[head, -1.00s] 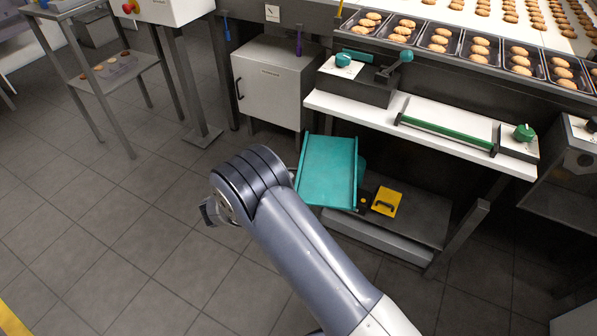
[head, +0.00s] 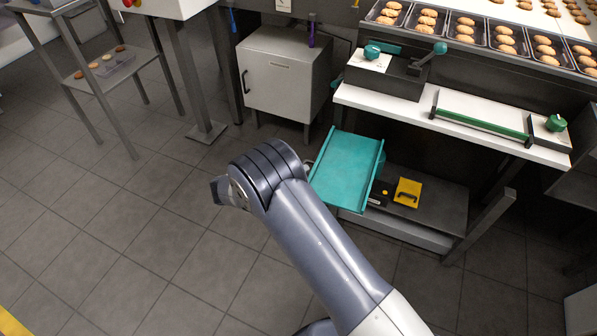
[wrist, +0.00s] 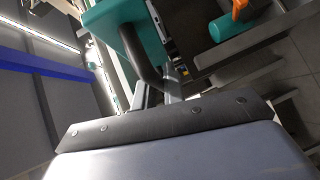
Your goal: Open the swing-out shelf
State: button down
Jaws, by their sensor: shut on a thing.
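The swing-out shelf is a teal tray with raised side edges (head: 347,172). In the head view it sits below the white worktop, angled out past the frame toward the lower left. In the wrist view its teal underside or edge (wrist: 108,18) is at the top, with a dark curved handle (wrist: 143,62) running down from it. My gripper (wrist: 158,98) is at the lower end of this handle and shut on it.
A yellow box (head: 407,192) stands on the low grey shelf (head: 440,208) beside the teal shelf. A grey cabinet (head: 283,85) is behind, and the white worktop (head: 385,103) is above. Tiled floor to the left is open.

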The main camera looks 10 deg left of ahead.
jog(key=shift+w, duration=0.1)
jog(key=c, duration=1.8)
grip_release()
jog(key=shift+o, duration=0.2)
jog(key=shift+a, duration=0.1)
jog(key=v, duration=1)
jog(key=shift+s+a, duration=0.2)
jog(key=shift+s, duration=0.05)
